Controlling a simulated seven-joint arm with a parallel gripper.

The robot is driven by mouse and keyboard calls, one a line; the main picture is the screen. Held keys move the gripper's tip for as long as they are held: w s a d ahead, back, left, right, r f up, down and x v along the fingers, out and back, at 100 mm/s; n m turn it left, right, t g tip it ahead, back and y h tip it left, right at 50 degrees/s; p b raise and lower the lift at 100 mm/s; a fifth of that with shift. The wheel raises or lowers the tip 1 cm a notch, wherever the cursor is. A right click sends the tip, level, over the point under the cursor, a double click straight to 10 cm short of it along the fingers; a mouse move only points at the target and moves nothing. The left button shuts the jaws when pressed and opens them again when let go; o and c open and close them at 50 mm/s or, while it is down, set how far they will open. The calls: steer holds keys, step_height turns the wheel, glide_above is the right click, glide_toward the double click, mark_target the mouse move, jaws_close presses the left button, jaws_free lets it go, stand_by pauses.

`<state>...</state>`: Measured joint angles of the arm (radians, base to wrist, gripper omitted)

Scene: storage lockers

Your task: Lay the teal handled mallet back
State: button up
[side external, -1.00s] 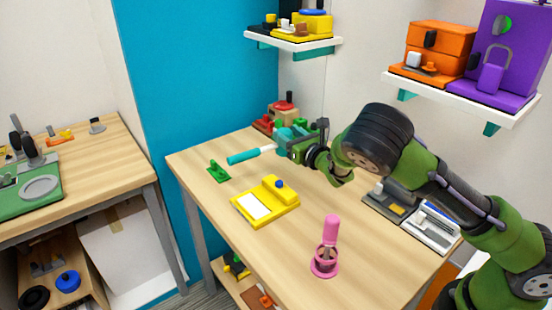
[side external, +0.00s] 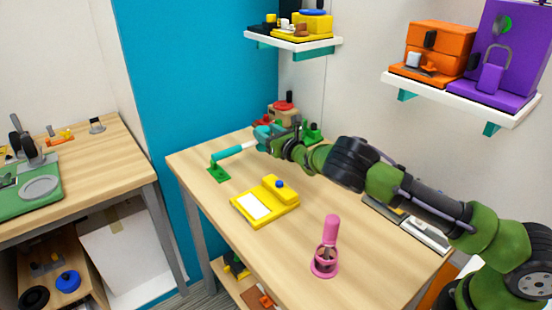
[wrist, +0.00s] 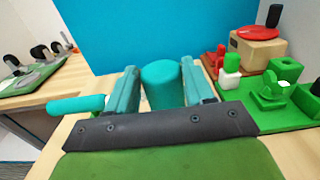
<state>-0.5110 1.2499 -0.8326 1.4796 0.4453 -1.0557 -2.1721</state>
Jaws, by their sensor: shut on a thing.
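My gripper (side external: 268,138) is shut on the teal head of the mallet (side external: 234,152), near the back of the table. In the wrist view the teal head (wrist: 163,85) sits between the two teal fingers. The mallet's teal handle points left, joined by a pale shaft in the side view. A small green stand (side external: 218,173) lies on the table at the handle's tip. The handle tip overlaps the stand's upright in the side view; I cannot tell whether they touch.
A yellow device (side external: 265,200) and a pink stand (side external: 325,255) occupy the front of the table. A green fixture (wrist: 270,105) and a tan and red box (wrist: 258,45) stand right of my gripper. Shelves hang above at the right.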

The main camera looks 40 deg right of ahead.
steer(key=shift+w+f, duration=0.65)
steer(key=shift+w, duration=1.3)
steer(key=shift+w+f, duration=0.7)
steer(key=shift+w, duration=1.2)
steer(key=shift+w+f, duration=0.65)
steer(key=shift+w, duration=1.3)
steer(key=shift+d+f, duration=0.1)
steer(key=shift+f, duration=0.05)
steer(key=o, duration=1.2)
steer(key=shift+f, duration=0.15)
steer(key=shift+c, duration=0.2)
steer(key=shift+s, duration=0.2)
